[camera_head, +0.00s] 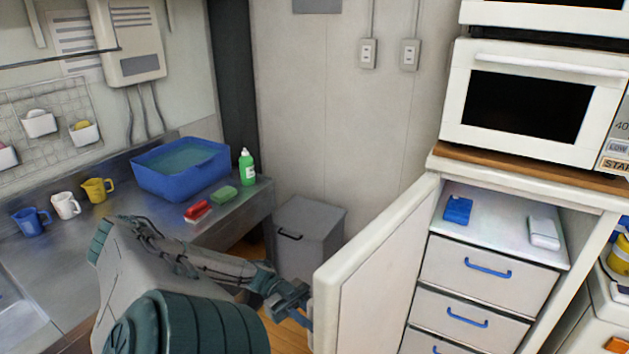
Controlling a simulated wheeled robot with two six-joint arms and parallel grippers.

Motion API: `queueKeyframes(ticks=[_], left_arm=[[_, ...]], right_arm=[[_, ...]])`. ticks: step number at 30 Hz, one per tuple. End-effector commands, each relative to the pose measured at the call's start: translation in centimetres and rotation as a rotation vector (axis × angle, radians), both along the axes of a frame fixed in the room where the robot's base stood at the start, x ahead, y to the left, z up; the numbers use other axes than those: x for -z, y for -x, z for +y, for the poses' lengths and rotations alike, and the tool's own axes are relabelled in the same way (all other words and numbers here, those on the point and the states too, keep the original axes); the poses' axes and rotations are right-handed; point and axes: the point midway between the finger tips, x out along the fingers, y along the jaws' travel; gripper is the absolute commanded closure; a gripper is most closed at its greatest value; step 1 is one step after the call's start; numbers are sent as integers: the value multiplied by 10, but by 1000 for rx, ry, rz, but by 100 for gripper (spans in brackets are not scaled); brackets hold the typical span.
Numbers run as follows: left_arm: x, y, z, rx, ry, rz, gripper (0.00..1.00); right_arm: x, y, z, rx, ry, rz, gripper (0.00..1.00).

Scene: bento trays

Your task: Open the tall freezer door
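The white freezer door (385,270) stands swung open toward me. It is hinged on the left of the white cabinet (480,185). Inside are a top shelf and several pale drawers (480,272) with blue handles. My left gripper (303,308) is at the outer side of the door, close to its free edge. My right gripper is not in view.
A grey bin (318,225) stands behind the door. On the left counter are a blue basin (160,185), a green bottle (247,168) and mugs (66,206). A microwave (450,125) sits on the cabinet.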

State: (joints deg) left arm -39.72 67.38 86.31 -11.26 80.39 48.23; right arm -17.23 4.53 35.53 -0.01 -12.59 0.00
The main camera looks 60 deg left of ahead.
Motion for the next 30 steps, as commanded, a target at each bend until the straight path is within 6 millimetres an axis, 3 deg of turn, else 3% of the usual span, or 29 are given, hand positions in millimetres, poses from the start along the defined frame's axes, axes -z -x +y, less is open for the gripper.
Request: queueKeyframes(ticks=[5,6,17,30], left_arm=[[0,0,0,-1,-1,0,100],[0,0,0,-1,-1,0,78],[1,1,4,0,-2,2,78],[2,24,80,-1,-4,3,78]], right_arm=[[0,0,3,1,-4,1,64],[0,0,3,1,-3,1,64],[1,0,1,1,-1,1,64],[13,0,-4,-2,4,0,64]])
